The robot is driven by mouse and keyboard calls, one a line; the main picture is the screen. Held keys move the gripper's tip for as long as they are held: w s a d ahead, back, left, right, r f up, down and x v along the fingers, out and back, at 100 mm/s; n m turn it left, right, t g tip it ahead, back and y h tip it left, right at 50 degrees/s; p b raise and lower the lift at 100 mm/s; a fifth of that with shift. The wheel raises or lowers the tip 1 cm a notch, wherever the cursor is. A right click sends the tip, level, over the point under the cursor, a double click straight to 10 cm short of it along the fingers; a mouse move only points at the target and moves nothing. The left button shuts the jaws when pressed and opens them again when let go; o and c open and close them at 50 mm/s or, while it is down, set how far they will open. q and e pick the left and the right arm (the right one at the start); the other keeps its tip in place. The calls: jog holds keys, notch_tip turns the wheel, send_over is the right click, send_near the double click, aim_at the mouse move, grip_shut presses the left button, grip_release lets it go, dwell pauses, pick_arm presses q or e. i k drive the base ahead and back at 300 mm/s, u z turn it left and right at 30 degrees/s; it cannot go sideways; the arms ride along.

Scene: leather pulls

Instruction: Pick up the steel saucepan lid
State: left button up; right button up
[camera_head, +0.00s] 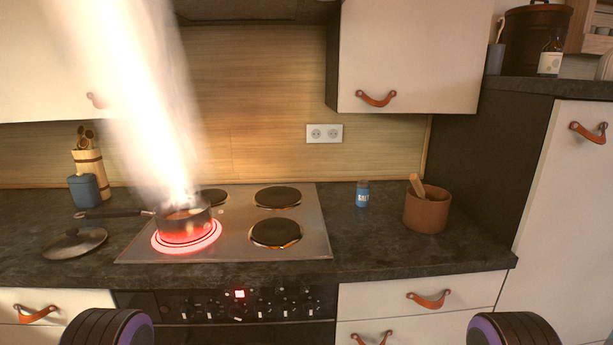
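The steel saucepan lid (75,243) lies flat on the dark countertop, left of the hob, with a dark knob on top. A saucepan (183,221) with a dark handle stands on the glowing front-left burner. A tall bright flame (140,100) rises from the pan. Rounded dark parts of my arms with purple trim show at the bottom edge, one at left and one at right. Neither gripper's fingers are in view.
The hob (240,245) has other dark plates. The pan's handle (110,213) points left, just behind the lid. A blue container (84,191) and a utensil holder (92,168) stand behind. A blue-labelled jar (362,194) and a brown pot (427,210) stand at right. The counter's right front is clear.

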aim_at(75, 241)
jog(key=u, duration=1.45)
jog(key=k, duration=0.65)
jog(key=u, duration=0.75)
jog(key=i, duration=1.2)
jog(key=z, duration=0.3)
